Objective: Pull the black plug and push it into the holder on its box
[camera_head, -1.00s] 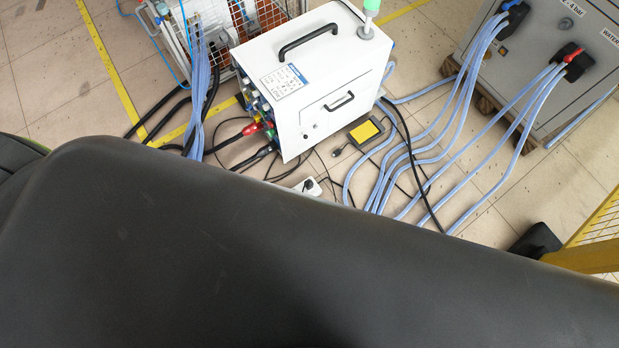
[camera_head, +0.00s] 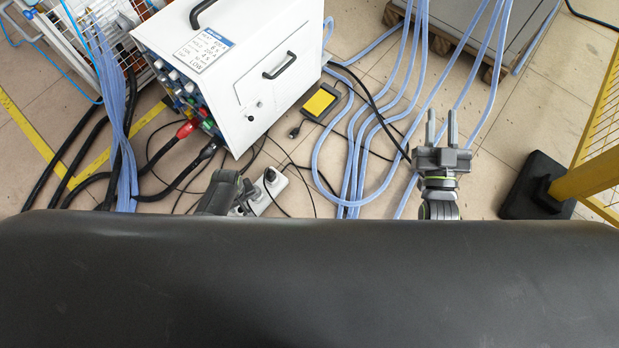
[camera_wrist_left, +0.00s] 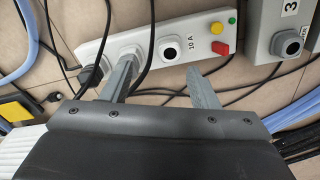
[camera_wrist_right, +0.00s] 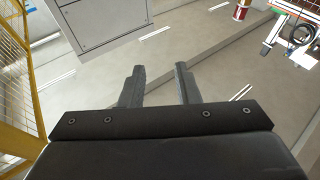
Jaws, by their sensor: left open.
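The white power strip (camera_head: 262,199) lies on the floor near the heater box, partly hidden by my left gripper. A black plug (camera_head: 269,176) with a cable sits at its far end; in the left wrist view a black plug (camera_wrist_left: 90,76) is at the strip's left end, beside a white plug. My left gripper (camera_wrist_left: 160,67) is open and empty over the strip, its fingers apart from the black plug. A grey box (camera_wrist_left: 265,52) marked 3 with a round black-centred fitting (camera_wrist_left: 287,43) stands to the right. My right gripper (camera_head: 441,126) is open and empty.
The white heater box (camera_head: 270,90) stands behind. Blue hoses (camera_head: 350,150) and thin black cables cross the floor. A yellow-faced pedal (camera_head: 320,102) lies nearby. A yellow fence on a black foot (camera_head: 535,187) stands at right.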

